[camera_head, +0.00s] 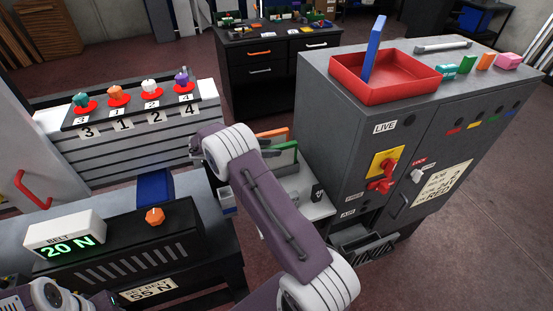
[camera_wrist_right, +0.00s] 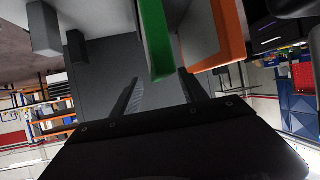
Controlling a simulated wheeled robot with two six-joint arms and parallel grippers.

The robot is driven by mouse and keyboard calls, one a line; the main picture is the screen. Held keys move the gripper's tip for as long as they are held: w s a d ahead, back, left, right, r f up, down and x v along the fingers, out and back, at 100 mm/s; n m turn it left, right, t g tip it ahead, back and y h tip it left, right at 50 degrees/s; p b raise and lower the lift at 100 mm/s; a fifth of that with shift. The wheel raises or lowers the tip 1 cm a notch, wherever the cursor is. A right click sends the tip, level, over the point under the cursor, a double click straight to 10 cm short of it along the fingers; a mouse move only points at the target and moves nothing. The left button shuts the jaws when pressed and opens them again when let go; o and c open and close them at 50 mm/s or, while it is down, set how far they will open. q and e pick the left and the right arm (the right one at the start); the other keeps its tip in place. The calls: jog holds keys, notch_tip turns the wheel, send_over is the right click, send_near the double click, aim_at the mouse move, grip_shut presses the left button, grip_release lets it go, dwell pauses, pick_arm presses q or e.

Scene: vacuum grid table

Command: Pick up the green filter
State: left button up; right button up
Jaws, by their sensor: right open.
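The green filter is a thin upright panel with a green edge (camera_head: 284,146), standing beside an orange-edged panel (camera_head: 272,133) behind my right arm in the head view. In the right wrist view, the green edge (camera_wrist_right: 155,40) runs down toward the gap between my right gripper's fingers. The orange-edged panel (camera_wrist_right: 229,35) is to its right. My right gripper (camera_wrist_right: 160,76) is open, with a finger on either side of the green edge's lower end. I cannot tell whether they touch. In the head view my right arm hides the gripper. My left gripper is out of view.
A grey cabinet (camera_head: 330,95) with a red tray (camera_head: 390,90) and coloured blocks stands close on the right. A belt tension box (camera_head: 65,232) and black unit with an orange knob (camera_head: 155,215) are at front left. A numbered rack (camera_head: 110,160) stands behind.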

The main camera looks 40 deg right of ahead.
jog(key=shift+d+f, duration=0.35)
jog(key=shift+d, duration=0.25)
jog(key=shift+a, duration=0.1)
jog(key=shift+c, duration=0.9)
grip_shut()
jog(key=shift+r, duration=0.15)
